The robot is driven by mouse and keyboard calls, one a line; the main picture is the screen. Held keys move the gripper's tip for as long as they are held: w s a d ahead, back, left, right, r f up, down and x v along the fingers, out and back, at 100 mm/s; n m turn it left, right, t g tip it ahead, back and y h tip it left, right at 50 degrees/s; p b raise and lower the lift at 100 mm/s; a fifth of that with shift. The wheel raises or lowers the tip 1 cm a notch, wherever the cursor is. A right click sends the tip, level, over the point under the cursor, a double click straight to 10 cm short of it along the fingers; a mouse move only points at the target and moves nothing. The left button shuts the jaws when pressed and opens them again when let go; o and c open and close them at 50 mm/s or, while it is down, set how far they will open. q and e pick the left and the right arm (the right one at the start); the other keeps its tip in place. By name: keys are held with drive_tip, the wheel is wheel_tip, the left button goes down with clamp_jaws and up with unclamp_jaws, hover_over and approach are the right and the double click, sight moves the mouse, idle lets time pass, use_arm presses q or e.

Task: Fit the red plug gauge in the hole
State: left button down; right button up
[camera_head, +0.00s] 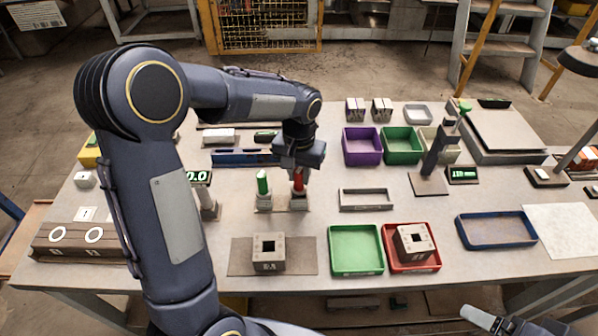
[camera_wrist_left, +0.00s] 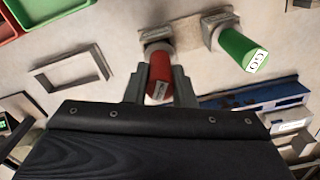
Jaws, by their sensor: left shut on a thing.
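The red plug gauge (camera_head: 298,182) stands upright over its small stand (camera_head: 299,202), at the right of the green plug gauge (camera_head: 263,183). My left gripper (camera_head: 299,169) is shut on the red gauge from above; its fingers sit on both sides of the red gauge (camera_wrist_left: 159,78) in the left wrist view. The gauge's lower end is at the stand; I cannot tell whether it is clear of it. A hollow brick (camera_head: 268,264) with a square hole sits on a brown mat (camera_head: 304,256). Another hollow brick (camera_head: 414,252) sits in a red tray (camera_head: 389,264). My right gripper (camera_head: 482,318) shows partly at the lower right.
A green tray (camera_head: 356,268) stands between the mat and the red tray. A grey frame-like tray (camera_head: 366,207) lies right of the gauges. A blue tray (camera_head: 497,245), purple bin (camera_head: 363,158) and dark upright stand (camera_head: 436,157) stand further right. My left arm covers the table's left part.

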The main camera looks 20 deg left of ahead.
use_arm(q)
drive_tip(key=shift+f, duration=0.3)
drive_tip(key=c, duration=1.1)
unclamp_jaws()
drive_tip(key=shift+c, duration=0.2)
wheel_tip(320, 180, up, 7)
drive_tip(key=shift+r+b, duration=0.2)
drive_tip(key=shift+b, duration=0.15)
drive_tip(key=shift+r, duration=0.25)
